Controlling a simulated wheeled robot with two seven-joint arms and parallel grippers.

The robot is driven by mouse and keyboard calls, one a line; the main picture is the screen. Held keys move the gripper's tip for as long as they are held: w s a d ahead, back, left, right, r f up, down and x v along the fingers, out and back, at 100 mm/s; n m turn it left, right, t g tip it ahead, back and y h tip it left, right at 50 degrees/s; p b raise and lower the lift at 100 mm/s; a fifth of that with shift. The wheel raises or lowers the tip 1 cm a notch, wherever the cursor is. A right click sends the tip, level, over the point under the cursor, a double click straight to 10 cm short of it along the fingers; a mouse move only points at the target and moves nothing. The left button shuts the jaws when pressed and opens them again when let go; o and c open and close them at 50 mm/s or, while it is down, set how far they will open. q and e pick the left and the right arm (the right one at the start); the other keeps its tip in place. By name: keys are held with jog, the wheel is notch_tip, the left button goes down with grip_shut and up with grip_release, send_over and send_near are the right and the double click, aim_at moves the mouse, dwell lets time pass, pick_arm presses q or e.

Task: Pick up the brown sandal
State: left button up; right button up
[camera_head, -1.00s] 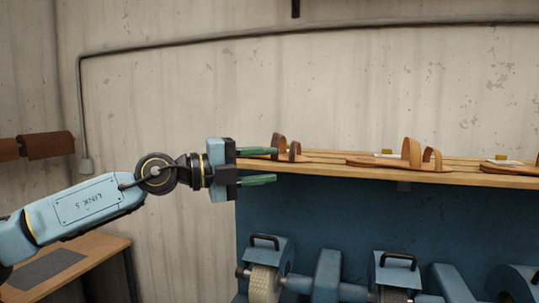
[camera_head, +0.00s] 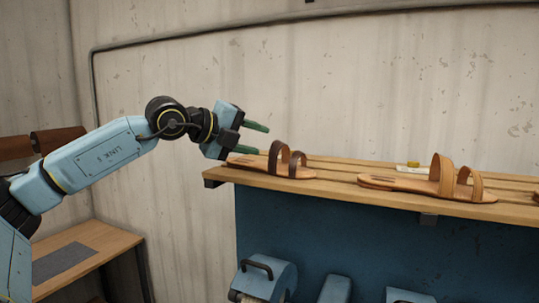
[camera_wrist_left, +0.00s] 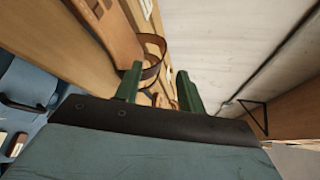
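The brown sandal (camera_head: 283,166), with a tan sole and dark brown straps, lies on the left end of the wooden shelf (camera_head: 222,179). In the left wrist view its dark strap (camera_wrist_left: 153,60) shows just beyond the fingertips. My left gripper (camera_head: 262,140) is open and empty, its green fingers tilted down to the right, at the sandal's left end and slightly above it. In the left wrist view the two fingers (camera_wrist_left: 158,82) stand apart with nothing between them. A lighter tan sandal (camera_head: 430,182) lies farther right on the shelf. My right gripper is not in view.
A concrete wall (camera_head: 380,90) rises behind the shelf. Blue machines (camera_head: 265,275) stand below it. A wooden table (camera_head: 95,250) is at lower left.

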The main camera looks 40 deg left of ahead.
aim_at(279, 142)
pick_arm(q)
jog(key=p+x, duration=0.1)
jog(key=x, duration=0.2)
jog(key=shift+w+p, duration=0.25)
jog(key=shift+p, duration=0.1)
jog(key=p+x, duration=0.2)
jog(key=x, duration=0.2)
jog(key=shift+w, duration=0.1)
jog(key=shift+w+d+f+p, duration=0.1)
jog(key=shift+w+f+p, duration=0.15)
jog(key=shift+w+p, duration=0.1)
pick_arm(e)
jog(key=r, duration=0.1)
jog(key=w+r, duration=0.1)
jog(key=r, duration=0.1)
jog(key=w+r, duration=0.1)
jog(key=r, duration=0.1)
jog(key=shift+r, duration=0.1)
pick_arm(q)
grip_shut()
